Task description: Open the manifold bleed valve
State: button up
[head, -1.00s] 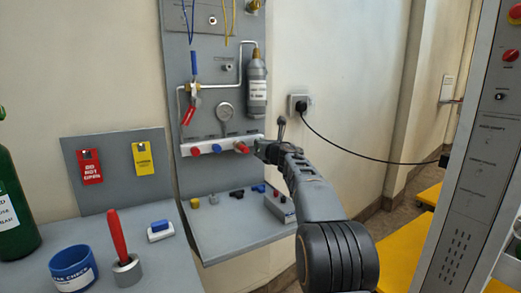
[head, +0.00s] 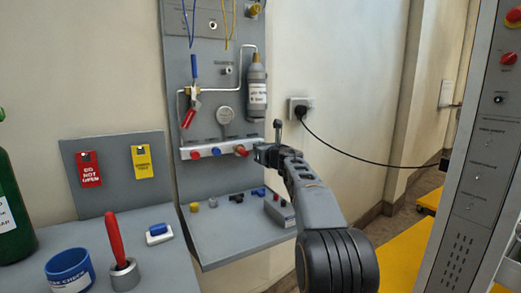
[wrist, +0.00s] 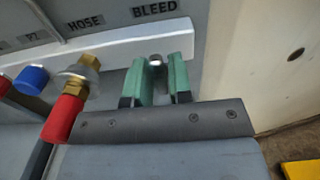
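The white manifold (head: 205,152) runs across the grey wall panel. The small metallic bleed valve (wrist: 156,61) shows below "BLEED", at the far end of the gap between my green fingertips. My gripper (wrist: 158,72) is open, with a finger on each side of the valve's line; I cannot tell whether either finger touches it. In the head view my gripper (head: 266,153) is at the manifold's right end and hides the valve.
A red-ended brass hose fitting (wrist: 72,100) is close left of my fingers, with a blue cap (wrist: 32,79) beyond. A grey cylinder (head: 256,92) hangs above. A shelf (head: 235,235) with small parts lies below. A plug and cable (head: 302,110) are to the right.

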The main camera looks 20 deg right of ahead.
jog(key=shift+o, duration=1.4)
jog(key=s+d, duration=0.1)
jog(key=s, duration=1.2)
jog(key=shift+s+d+b, duration=0.3)
jog(key=shift+s+b, duration=0.1)
jog(key=shift+b, duration=0.05)
jog(key=s+a+r+m+g+h+p, duration=0.1)
jog(key=s+r+m+h+p, duration=0.3)
jog(key=m+p, duration=0.55)
jog(key=s+a+r+m+g+h+p, duration=0.25)
jog(key=r+m+p, duration=0.35)
jog(key=m+p, duration=0.3)
jog(key=s+a+f+m+g+y+p, duration=0.1)
jog(key=s+a+m+g+y+p, duration=0.1)
jog(key=s+a+m+g+p, duration=0.3)
jog(key=s+a+f+m+g+y+p, duration=0.1)
jog(key=s+a+m+g+p, duration=0.4)
jog(key=s+m+p, duration=0.7)
jog(key=s+a+m+y, duration=0.1)
jog(key=s+a+m, duration=0.1)
jog(key=shift+s+a+g+p, duration=0.3)
jog(key=shift+a+g+p, duration=0.05)
